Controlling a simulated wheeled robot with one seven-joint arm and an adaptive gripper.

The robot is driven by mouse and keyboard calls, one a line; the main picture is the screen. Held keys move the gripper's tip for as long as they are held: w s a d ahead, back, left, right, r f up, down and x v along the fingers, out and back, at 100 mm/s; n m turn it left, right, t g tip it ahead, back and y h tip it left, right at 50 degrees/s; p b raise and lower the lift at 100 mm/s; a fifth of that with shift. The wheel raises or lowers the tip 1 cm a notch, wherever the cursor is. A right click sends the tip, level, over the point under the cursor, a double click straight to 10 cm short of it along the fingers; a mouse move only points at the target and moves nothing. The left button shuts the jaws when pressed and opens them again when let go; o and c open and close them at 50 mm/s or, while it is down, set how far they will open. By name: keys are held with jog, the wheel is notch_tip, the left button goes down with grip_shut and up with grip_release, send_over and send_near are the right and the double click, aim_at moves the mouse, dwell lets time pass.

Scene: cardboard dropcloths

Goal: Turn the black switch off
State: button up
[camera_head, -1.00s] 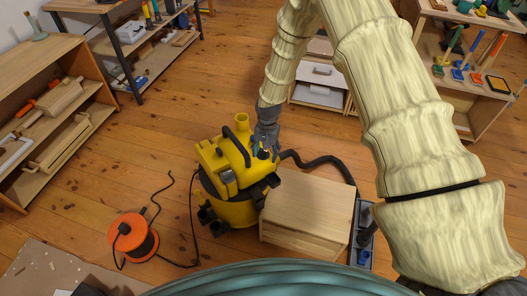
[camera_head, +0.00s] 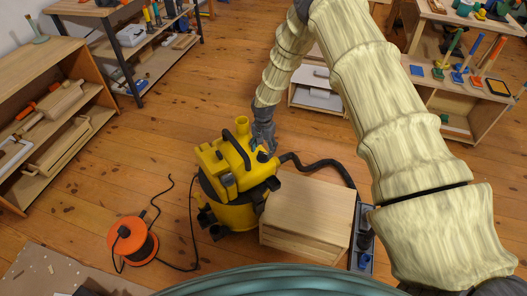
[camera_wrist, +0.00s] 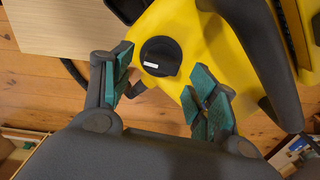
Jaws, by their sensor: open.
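The black switch (camera_wrist: 160,57) is a round knob with a white mark on its left side, set on the yellow top of a vacuum cleaner. The yellow vacuum (camera_head: 238,212) stands on the wooden floor and also fills the upper part of the wrist view (camera_wrist: 205,45). My gripper (camera_wrist: 165,85) is open, with its teal finger pads spread to either side just below the knob in the picture. The gap between the fingers is empty. In the head view my gripper (camera_head: 264,148) hangs at the vacuum's upper right side, and the knob is hard to make out there.
A wooden box (camera_head: 305,215) stands right of the vacuum, with a black hose (camera_head: 325,163) behind it. An orange cable reel (camera_head: 131,242) lies at left on the floor. Shelves (camera_head: 50,120) line the left. A black handle (camera_wrist: 260,55) arches right of the knob.

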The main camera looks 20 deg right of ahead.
jog(key=shift+f, duration=1.1)
jog(key=c, duration=1)
